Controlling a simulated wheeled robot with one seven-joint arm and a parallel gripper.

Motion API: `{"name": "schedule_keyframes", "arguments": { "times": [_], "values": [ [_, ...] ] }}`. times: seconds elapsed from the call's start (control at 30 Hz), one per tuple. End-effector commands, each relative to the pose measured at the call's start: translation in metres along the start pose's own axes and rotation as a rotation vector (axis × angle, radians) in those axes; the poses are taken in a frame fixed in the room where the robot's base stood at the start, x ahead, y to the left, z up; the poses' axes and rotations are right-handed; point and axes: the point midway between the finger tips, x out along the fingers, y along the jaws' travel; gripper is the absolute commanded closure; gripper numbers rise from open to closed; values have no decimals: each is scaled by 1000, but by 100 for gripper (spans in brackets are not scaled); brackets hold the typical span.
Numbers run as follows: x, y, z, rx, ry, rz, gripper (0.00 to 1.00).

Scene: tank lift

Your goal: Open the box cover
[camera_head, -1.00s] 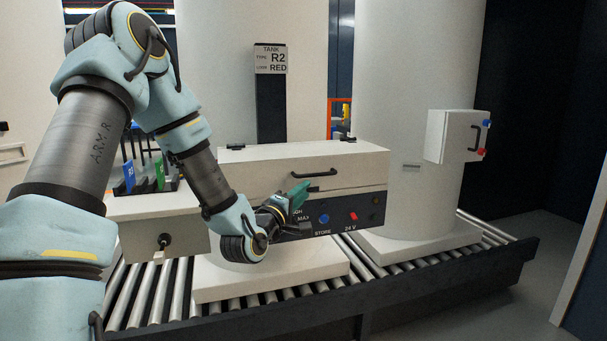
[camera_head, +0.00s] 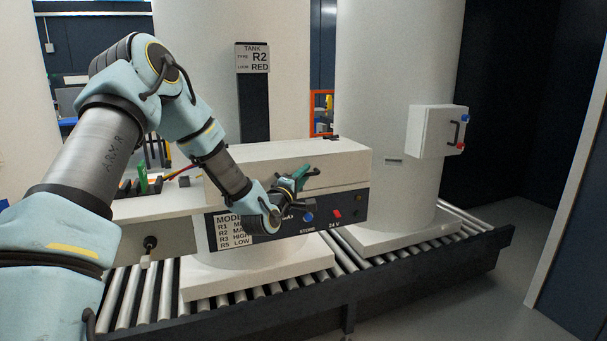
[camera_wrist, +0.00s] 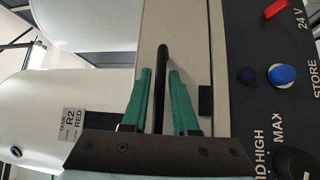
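The white box (camera_head: 346,162) stands on the conveyor side, its pale cover on top and a dark control panel (camera_head: 352,204) below. The cover's black bar handle (camera_wrist: 163,75) is on its front face. My gripper (camera_head: 302,175) is at the front of the cover, hiding most of the handle in the head view. In the wrist view, my gripper's green fingers (camera_wrist: 161,82) stand on either side of the handle, with a gap visible on both sides. They look open, not clamped on it. The cover looks closed.
A roller conveyor (camera_head: 440,235) runs below, carrying large white tanks (camera_head: 400,70). A small white cabinet (camera_head: 432,130) with a handle is on the right tank. A sign (camera_head: 253,57) reads tank R2, red. The panel has a blue knob (camera_wrist: 282,75) and red switch (camera_wrist: 275,8).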

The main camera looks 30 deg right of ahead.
Motion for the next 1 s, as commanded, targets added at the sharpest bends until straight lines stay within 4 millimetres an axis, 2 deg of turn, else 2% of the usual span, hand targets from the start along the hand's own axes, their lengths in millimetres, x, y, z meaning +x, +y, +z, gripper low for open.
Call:
{"name": "schedule_keyframes", "arguments": {
  "times": [0.17,0.4,1.0],
  "values": [
    [0,0,0,0,0,0,74],
    [0,0,0,0,0,0,100],
    [-1,-1,0,0,0,-1,100]
  ]
}}
